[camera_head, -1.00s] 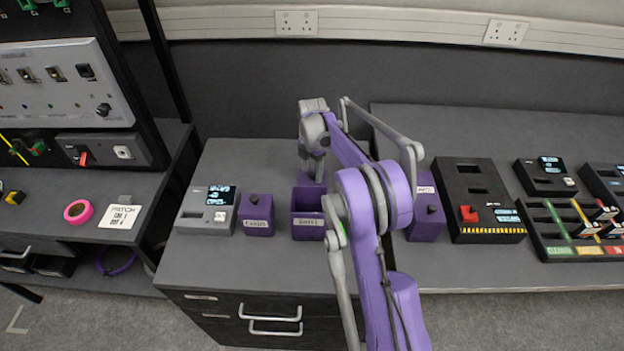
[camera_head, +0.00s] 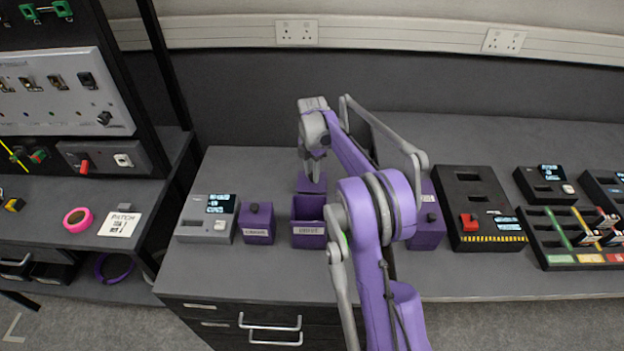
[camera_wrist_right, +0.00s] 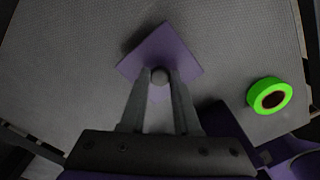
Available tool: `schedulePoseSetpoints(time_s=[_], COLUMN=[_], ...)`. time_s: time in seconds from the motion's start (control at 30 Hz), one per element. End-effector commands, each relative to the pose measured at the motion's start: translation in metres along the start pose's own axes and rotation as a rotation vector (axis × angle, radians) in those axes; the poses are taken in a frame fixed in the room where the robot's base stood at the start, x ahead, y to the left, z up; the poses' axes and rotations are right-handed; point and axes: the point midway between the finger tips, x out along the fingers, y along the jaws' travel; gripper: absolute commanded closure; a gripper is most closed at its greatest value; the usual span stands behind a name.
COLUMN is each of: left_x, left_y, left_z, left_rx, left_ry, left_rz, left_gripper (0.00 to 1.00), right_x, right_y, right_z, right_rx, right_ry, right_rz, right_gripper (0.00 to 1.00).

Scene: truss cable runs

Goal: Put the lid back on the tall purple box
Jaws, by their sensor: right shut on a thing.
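My right gripper (camera_head: 315,166) is shut on the knob of a flat, square purple lid (camera_head: 312,185). The wrist view shows the knob between the fingertips (camera_wrist_right: 160,76) and the lid plate (camera_wrist_right: 182,52) spread beyond them. An open purple box (camera_head: 308,228) with a pale front label stands on the bench, its dark inside showing. The lid shows just behind and above this box's back rim in the head view; its exact height is unclear. My left gripper is not in view.
A lidded purple box (camera_head: 257,222) stands close left of the open one, beside a grey device (camera_head: 207,218). Another knobbed purple box (camera_head: 428,222) and a black unit (camera_head: 478,210) stand right of my arm. The wrist view shows a green tape roll (camera_wrist_right: 270,95).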

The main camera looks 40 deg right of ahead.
Motion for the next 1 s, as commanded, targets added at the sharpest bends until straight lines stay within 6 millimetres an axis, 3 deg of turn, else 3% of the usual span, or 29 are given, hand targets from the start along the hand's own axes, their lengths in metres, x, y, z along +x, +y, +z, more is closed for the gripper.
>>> schedulePoseSetpoints(time_s=[0.2, 0.47, 0.8, 1.0], left_x=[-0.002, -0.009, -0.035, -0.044], left_y=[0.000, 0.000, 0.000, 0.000], left_z=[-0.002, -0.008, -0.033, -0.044], left_rx=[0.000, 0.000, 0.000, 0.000], left_ry=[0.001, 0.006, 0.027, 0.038], left_rz=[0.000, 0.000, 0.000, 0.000], left_gripper=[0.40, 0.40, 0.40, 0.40], right_x=[-0.046, -0.088, -0.154, -0.171], right_y=[0.000, -0.010, -0.077, -0.112], right_z=[0.000, -0.014, -0.086, -0.117], right_rx=[0.000, -0.001, -0.003, -0.002], right_ry=[0.000, 0.001, 0.001, 0.001], right_rz=[0.000, 0.000, 0.000, 0.001], right_gripper=[1.00, 1.00, 1.00, 1.00])
